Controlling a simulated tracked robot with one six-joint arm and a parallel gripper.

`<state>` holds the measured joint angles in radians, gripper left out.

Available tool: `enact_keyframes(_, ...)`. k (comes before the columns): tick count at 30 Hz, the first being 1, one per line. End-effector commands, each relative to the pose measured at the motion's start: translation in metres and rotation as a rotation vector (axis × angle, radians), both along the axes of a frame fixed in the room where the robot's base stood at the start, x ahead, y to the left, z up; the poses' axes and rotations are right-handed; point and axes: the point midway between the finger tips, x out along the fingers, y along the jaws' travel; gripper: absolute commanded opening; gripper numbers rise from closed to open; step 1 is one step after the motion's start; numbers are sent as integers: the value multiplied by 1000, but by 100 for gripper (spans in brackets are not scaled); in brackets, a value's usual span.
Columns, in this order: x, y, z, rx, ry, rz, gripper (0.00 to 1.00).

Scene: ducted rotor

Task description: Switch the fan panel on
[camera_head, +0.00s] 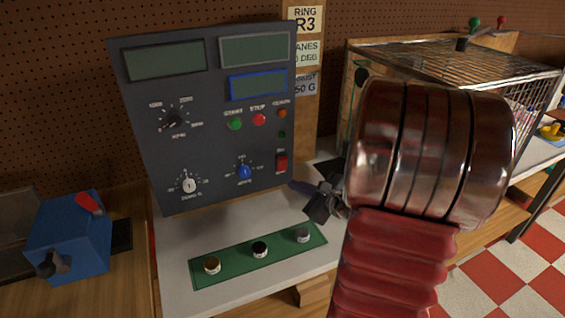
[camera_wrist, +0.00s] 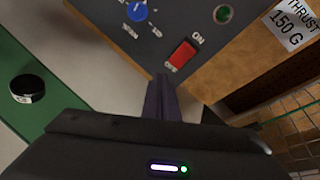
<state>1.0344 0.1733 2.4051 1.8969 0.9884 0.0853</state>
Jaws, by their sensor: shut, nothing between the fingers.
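The fan panel (camera_head: 200,110) is a dark upright box with blank, unlit displays, knobs and coloured buttons. Its red rocker switch (camera_head: 281,162) is at the lower right edge; the wrist view shows the red rocker (camera_wrist: 182,54) with an "ON" label at its upper end. A small dark green lamp (camera_wrist: 222,14) above it looks unlit. My gripper (camera_head: 294,186) is shut and empty, just below and in front of the switch. Its closed fingertips (camera_wrist: 162,77) point just below the rocker in the wrist view and appear apart from it; the exact gap is unclear.
A blue knob (camera_head: 244,172) is left of the switch. A green strip (camera_head: 235,268) with several small discs lies on the bench before the panel. A wire cage (camera_head: 460,60) stands at right, behind my arm. A blue box with a red lever (camera_head: 72,237) is at left.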

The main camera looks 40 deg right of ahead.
Motion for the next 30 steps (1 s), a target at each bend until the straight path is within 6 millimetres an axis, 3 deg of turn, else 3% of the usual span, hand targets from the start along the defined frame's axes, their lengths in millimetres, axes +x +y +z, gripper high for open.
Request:
enact_keyframes(13, 37, -11, 18, 0, 1, 2, 0)
enact_keyframes(30, 41, -12, 20, 0, 0, 0, 0)
